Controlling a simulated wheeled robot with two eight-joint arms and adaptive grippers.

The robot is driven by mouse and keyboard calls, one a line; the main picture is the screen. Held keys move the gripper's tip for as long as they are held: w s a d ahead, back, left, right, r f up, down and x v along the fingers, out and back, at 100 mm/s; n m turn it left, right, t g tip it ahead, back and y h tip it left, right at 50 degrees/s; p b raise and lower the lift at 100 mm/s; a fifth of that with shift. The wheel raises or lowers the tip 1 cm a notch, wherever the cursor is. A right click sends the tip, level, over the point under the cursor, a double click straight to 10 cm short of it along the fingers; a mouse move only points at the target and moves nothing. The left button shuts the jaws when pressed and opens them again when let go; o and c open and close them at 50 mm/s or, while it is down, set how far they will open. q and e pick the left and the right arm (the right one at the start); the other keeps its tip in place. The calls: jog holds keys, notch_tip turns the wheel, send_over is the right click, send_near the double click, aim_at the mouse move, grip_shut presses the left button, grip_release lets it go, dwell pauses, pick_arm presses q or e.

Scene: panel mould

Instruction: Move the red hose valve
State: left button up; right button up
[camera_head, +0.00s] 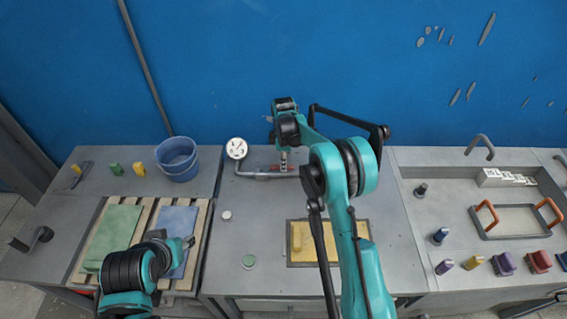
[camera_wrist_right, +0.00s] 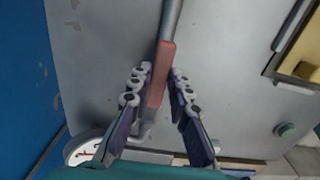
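The red hose valve handle (camera_wrist_right: 162,72) runs up the middle of the right wrist view, joined to a grey pipe (camera_wrist_right: 172,18). In the head view a small part of the red handle (camera_head: 284,169) shows at the back of the middle table, mostly covered by my gripper. My right gripper (camera_wrist_right: 160,85) is open, one finger on each side of the handle, with gaps visible on both sides. In the head view the right gripper (camera_head: 283,158) points down at the pipe. My left gripper (camera_head: 188,243) hangs over the blue panel at left; its finger opening is unclear.
A round white gauge (camera_head: 237,148) stands left of the valve. A blue bucket (camera_head: 177,158) is at the back left. A yellow panel in a mould frame (camera_head: 303,242) lies nearer, partly behind my right arm.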

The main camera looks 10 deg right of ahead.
jog(key=shift+s, duration=0.1)
grip_shut()
jog(key=shift+s+a+m, duration=0.2)
jog(key=shift+s+m, duration=0.35)
jog(key=shift+m, duration=0.45)
jog(key=shift+s+a+m+b, duration=0.25)
jog(key=shift+s+m, duration=0.2)
jog(key=shift+m, duration=0.15)
jog(key=shift+s+a+m+b, duration=0.2)
jog(key=shift+s+m, duration=0.2)
jog(key=shift+m, duration=0.2)
jog(key=s+a+m, duration=0.1)
jog(key=m, duration=0.1)
jog(key=s+a+m, duration=0.1)
jog(key=m, duration=0.1)
jog(key=shift+s+a+m+b, duration=0.2)
jog(key=shift+m+b, duration=0.1)
jog(key=a+m, duration=0.1)
jog(key=m, duration=0.1)
jog(key=s+a+m, duration=0.1)
jog(key=a+m, duration=0.1)
jog(key=shift+s+a+m, duration=0.1)
jog(key=shift+s+m, duration=0.05)
jog(key=shift+m, duration=0.15)
jog(key=shift+a+m, duration=0.85)
jog(key=shift+m, duration=0.25)
jog(key=shift+a+m+b, duration=0.3)
jog(key=shift+a+m, duration=0.45)
jog(key=shift+m, duration=0.45)
